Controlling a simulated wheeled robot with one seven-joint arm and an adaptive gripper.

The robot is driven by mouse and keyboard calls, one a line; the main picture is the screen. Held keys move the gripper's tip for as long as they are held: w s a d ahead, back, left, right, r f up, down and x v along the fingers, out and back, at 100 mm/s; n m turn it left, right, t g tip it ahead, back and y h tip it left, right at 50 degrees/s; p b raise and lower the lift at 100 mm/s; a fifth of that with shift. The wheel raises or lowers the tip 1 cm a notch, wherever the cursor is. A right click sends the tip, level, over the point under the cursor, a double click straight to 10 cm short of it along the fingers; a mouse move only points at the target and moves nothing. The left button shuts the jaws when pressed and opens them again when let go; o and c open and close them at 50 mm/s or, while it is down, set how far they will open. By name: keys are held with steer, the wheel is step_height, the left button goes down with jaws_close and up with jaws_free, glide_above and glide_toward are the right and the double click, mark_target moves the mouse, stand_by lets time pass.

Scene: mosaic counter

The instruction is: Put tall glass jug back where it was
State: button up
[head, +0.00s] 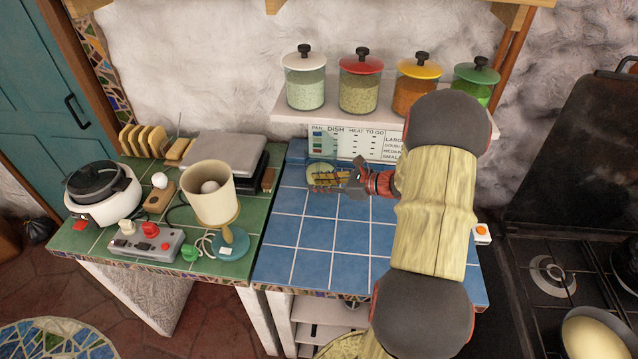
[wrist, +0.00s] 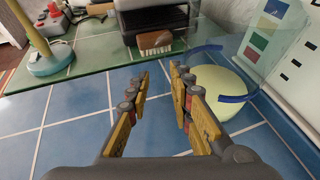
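The tall glass jug (head: 320,167) stands at the back left of the blue tiled counter, below the wall chart. It is clear, with pale yellow-green contents low inside. In the wrist view the jug (wrist: 232,88) is at the right, with blue curved parts on it; its clear outline is hard to trace. My gripper (head: 322,179) overlaps the jug in the head view. In the wrist view my gripper (wrist: 160,74) has its two fingers apart, with only counter seen between them. The right finger is just left of the jug; I cannot tell whether they touch.
A brown brush (wrist: 155,42) lies on the green counter (head: 255,215), near a flat grey appliance (head: 222,148). A cream lamp (head: 210,195) stands there too. Several lidded jars line the shelf (head: 290,106) above. The blue counter's front (head: 300,265) is clear. A stove is at right.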

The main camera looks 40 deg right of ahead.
stand_by(0.3)
steer(key=shift+s+d+r, duration=0.1)
steer(key=shift+r, duration=0.1)
steer(key=p+v, duration=0.3)
steer(key=v, duration=0.8)
steer(key=s+a+r+n+g, duration=0.1)
steer(key=a+r+n+g, duration=0.3)
steer(key=a+n, duration=0.55)
steer(key=s+a+r+n+g, duration=0.1)
steer(key=a+r+n+g, duration=0.35)
steer(key=a, duration=1.05)
steer(key=s+a+r+n+t+h, duration=0.1)
steer(key=s+a+r+n+h, duration=0.4)
steer(key=n, duration=1.2)
steer(key=s+a+r, duration=0.3)
steer(key=s+a, duration=0.1)
steer(key=s, duration=0.2)
steer(key=shift+s+a+r+t+h, duration=0.15)
steer(key=shift+a+r+t+h, duration=0.05)
steer(key=shift+r+t+h, duration=0.2)
